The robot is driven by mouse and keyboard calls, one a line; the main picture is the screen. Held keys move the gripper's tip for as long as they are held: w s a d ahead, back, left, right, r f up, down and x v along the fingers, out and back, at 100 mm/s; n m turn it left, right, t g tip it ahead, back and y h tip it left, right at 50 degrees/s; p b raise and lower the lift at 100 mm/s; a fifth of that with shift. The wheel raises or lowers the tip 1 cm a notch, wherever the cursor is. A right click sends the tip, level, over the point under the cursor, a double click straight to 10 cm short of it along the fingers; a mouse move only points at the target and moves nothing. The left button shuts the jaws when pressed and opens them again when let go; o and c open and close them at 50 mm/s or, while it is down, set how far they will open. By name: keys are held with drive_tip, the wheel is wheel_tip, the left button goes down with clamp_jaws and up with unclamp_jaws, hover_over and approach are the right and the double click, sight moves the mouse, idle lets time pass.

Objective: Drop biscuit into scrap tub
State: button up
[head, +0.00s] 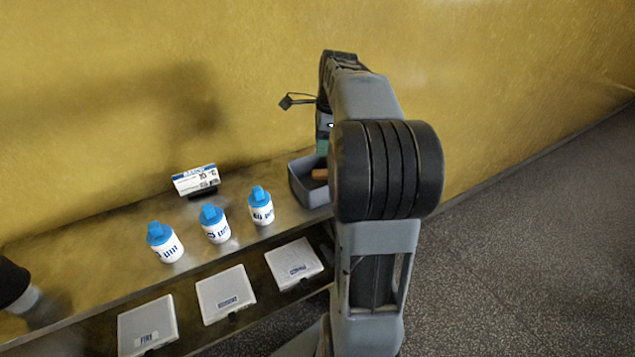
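A grey open tub (307,197) stands at the right end of the steel shelf, partly hidden behind my arm. A brown biscuit (319,174) shows at the tub's opening, its right part hidden by my arm. I cannot tell whether it rests in the tub or hangs just above it. My gripper (322,147) points down over the tub. Only a dark and greenish sliver of it shows beside my arm. Its fingertips are hidden, so I cannot tell whether they touch the biscuit.
Three white bottles with blue caps (214,225) stand left of the tub. A small label sign (195,180) stands behind them. Several white lidded boxes (226,294) lie on the lower shelf. A yellow wall (100,120) runs behind. Grey floor (520,240) is open at right.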

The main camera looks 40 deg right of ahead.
drive_tip(key=shift+o, duration=1.4)
wheel_tip(320, 180, up, 14)
drive_tip(key=s+d+p, duration=0.1)
drive_tip(key=p, duration=0.1)
drive_tip(key=shift+d+f+p, duration=0.2)
drive_tip(key=shift+d+p, duration=0.1)
drive_tip(key=shift+d, duration=0.1)
